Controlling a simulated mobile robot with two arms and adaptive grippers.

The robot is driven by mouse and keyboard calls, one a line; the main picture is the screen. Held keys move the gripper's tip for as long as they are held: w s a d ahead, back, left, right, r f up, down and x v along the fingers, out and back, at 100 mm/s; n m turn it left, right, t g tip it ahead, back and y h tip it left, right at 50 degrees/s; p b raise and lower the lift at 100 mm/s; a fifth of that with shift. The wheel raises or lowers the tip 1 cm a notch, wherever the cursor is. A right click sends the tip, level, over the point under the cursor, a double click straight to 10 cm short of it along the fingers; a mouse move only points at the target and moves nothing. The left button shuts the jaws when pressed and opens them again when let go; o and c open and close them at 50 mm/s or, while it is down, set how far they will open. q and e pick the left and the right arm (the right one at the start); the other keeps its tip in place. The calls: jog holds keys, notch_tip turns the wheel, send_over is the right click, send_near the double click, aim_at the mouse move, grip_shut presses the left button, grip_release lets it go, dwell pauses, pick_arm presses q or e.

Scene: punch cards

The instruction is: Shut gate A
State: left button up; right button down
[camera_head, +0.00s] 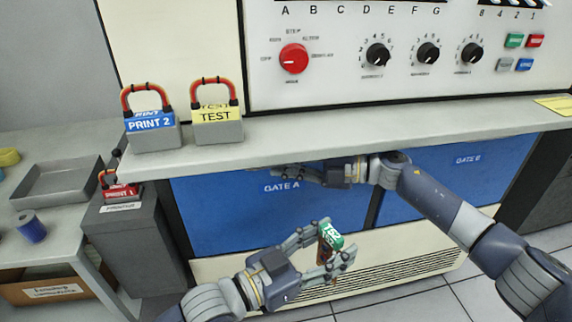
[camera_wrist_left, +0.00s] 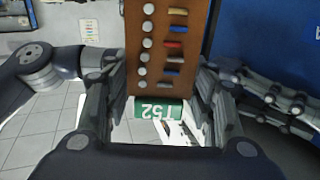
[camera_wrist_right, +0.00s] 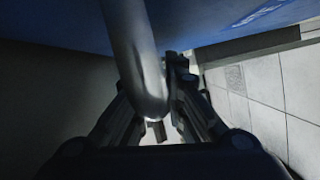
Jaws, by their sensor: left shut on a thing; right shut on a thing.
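Gate A (camera_head: 230,212) is a blue panel labelled "GATE A" under the counter; it also shows in the right wrist view (camera_wrist_right: 210,22). I cannot tell whether it sits fully flush. My right gripper (camera_head: 284,173), in front of the gate's upper part, is shut on a thick grey metal bar (camera_wrist_right: 134,50), which looks like the gate's handle. The head view hides the bar behind the fingers. My left gripper (camera_head: 336,250), lower and in front of the gate, is shut on a brown card (camera_wrist_left: 168,45) with coloured parts and a green "T52" end (camera_wrist_left: 160,109).
Gate B (camera_head: 430,180) is to the right, behind my right arm. The counter edge (camera_head: 350,140) overhangs both gates. Padlocks tagged "PRINT 2" (camera_head: 152,134) and "TEST" (camera_head: 217,130) stand on the counter. A grey cabinet (camera_head: 125,240) stands left of gate A.

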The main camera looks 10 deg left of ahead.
pick_arm(q)
jog(key=shift+w+r, duration=0.1)
jog(key=shift+r, duration=0.1)
pick_arm(e)
jog(key=shift+w, duration=0.25)
pick_arm(q)
jog(key=shift+r, duration=0.15)
pick_arm(e)
jog(key=shift+w+r, duration=0.1)
jog(key=shift+r, duration=0.05)
jog(key=shift+w+r, duration=0.1)
jog(key=c, duration=1.7)
grip_release()
jog(key=shift+w, duration=0.1)
jog(key=shift+o, duration=0.2)
jog(key=shift+f, duration=0.25)
